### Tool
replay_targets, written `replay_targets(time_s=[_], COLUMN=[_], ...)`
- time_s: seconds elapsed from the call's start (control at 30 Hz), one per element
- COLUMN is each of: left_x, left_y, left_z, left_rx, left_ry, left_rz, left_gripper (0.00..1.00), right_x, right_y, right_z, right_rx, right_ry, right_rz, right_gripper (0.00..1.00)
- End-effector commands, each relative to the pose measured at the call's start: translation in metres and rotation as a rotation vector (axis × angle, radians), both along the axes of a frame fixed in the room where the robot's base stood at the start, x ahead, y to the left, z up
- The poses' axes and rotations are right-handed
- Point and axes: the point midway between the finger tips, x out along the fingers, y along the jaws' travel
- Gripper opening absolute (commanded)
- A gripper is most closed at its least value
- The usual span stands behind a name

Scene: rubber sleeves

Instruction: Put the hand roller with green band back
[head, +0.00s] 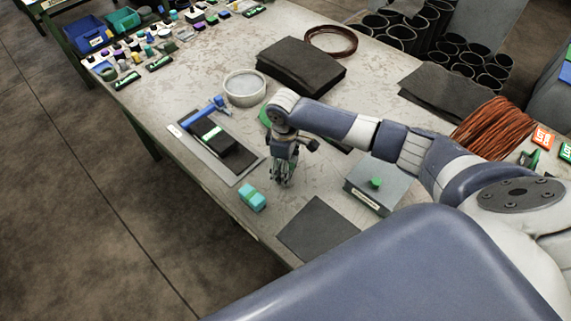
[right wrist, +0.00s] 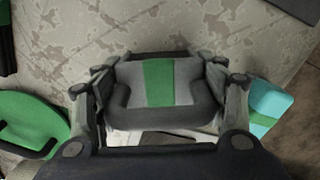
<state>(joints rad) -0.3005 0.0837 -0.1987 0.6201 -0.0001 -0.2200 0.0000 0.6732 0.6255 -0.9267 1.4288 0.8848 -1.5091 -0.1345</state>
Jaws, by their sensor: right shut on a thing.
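In the right wrist view, a grey piece with a green band (right wrist: 159,82) sits between the two fingers of my right gripper (right wrist: 160,95); it looks like the hand roller. My right gripper is shut on it. In the head view, the right gripper (head: 283,178) points down over the workbench, right of the grey mat (head: 240,176), and mostly hides the piece. Whether the piece touches the table I cannot tell. My left gripper is not in view.
A teal block (head: 252,198) lies near the front edge. A grey box with a green knob (head: 366,198) and a dark sheet (head: 318,229) are right. A white round dish (head: 245,88) stands behind.

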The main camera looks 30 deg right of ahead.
Motion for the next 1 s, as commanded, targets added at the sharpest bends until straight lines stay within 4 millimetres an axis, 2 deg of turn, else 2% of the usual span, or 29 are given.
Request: replay_targets(time_s=[0.33,0.37,0.4,0.43,0.83,1.0], left_x=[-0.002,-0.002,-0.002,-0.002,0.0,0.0], left_y=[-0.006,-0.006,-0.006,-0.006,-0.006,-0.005], left_z=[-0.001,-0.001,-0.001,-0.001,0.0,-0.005], left_rx=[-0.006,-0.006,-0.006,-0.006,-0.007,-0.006], left_ry=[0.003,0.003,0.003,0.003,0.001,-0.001], left_rz=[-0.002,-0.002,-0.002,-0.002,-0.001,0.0], left_gripper=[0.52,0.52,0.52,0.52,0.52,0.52], right_x=[0.001,0.0,0.0,0.0,0.0,0.002], right_y=[0.0,0.0,0.0,0.0,0.0,0.001], right_z=[-0.003,-0.003,-0.003,-0.003,-0.001,0.018], right_rx=[0.001,0.001,0.001,0.001,0.001,0.003], right_ry=[-0.002,-0.002,-0.001,-0.001,-0.001,-0.004], right_rz=[-0.001,-0.001,-0.001,0.0,0.0,0.0], right_gripper=[0.39,0.72,0.81,0.86,0.86,0.86])
